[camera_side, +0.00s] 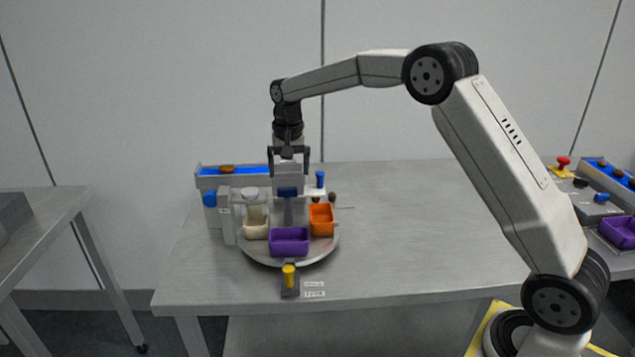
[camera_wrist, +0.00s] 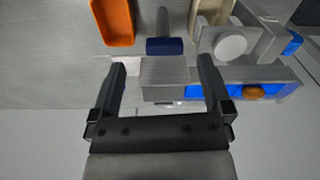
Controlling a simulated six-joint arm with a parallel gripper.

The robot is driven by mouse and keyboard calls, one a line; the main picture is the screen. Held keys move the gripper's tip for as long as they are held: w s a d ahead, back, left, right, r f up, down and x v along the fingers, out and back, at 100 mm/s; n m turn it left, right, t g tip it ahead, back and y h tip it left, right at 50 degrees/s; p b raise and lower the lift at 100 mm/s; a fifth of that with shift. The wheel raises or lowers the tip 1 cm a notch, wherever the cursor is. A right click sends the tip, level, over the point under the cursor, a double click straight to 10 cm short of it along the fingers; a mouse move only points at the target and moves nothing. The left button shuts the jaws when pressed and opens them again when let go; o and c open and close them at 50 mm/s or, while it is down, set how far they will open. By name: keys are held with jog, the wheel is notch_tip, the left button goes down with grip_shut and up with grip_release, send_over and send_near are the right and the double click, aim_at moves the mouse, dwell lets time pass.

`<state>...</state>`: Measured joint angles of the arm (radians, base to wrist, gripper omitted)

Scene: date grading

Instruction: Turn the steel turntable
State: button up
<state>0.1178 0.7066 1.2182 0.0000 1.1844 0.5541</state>
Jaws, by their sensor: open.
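The round steel turntable (camera_side: 268,256) stands on the steel table and bears a purple bin (camera_side: 289,241) at the front, an orange bin (camera_side: 321,220) at the right and a cream bin (camera_side: 256,222) at the left. A grey post (camera_side: 288,177) with a dark blue block (camera_side: 287,192) rises behind the purple bin. My gripper (camera_side: 288,158) is above this post, pointing down, open and empty. In the wrist view the open fingers (camera_wrist: 163,75) stand either side of the grey post top (camera_wrist: 165,72); contact cannot be told. The blue block (camera_wrist: 165,46) also shows there.
A blue conveyor (camera_side: 248,170) with a brown date (camera_side: 227,169) lies behind the turntable. A yellow knob (camera_side: 289,272) stands at the front. A second station with a red button (camera_side: 563,162) and another purple bin (camera_side: 619,231) is at right.

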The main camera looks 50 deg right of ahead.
aim_at(287, 188)
jog(key=shift+w+d+r+m, duration=0.2)
jog(key=shift+w+d+m, duration=0.15)
jog(key=shift+w, duration=0.3)
jog(key=shift+w+d+r+m, duration=0.25)
jog(key=shift+w+d, duration=0.2)
jog(key=shift+w, duration=0.2)
jog(key=shift+f, duration=0.15)
jog(key=shift+f, duration=3.85)
grip_shut()
